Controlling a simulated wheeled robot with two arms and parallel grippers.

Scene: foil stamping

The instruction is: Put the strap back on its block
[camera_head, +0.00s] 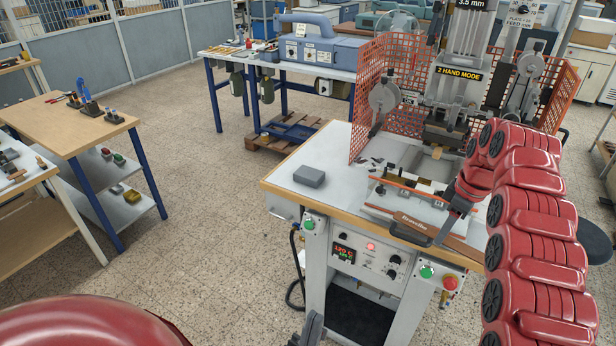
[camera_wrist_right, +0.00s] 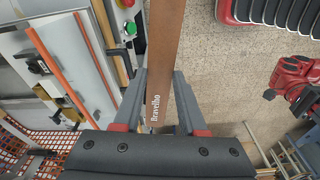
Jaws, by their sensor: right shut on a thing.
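The brown strap (camera_wrist_right: 165,45) with pale "Bravelho" lettering runs lengthwise between the fingers of my right gripper (camera_wrist_right: 158,95). The right gripper is shut on it. In the head view this gripper (camera_head: 447,232) is at the table's front edge, before the press, and the lettering shows on the strap (camera_head: 412,221) beside it. A plain grey block (camera_head: 309,176) lies on the table, left of and apart from the strap; I cannot tell whether it is the strap's own block. My left gripper (camera_head: 311,331) shows as dark parts at the bottom edge; its opening is unclear.
The stamping press (camera_head: 452,95) stands behind the strap, with an orange mesh guard (camera_head: 388,62) around it. An orange-railed fixture (camera_head: 420,190) lies on the table. The control panel (camera_head: 366,254) is below the front edge. The tabletop around the grey block is mostly clear.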

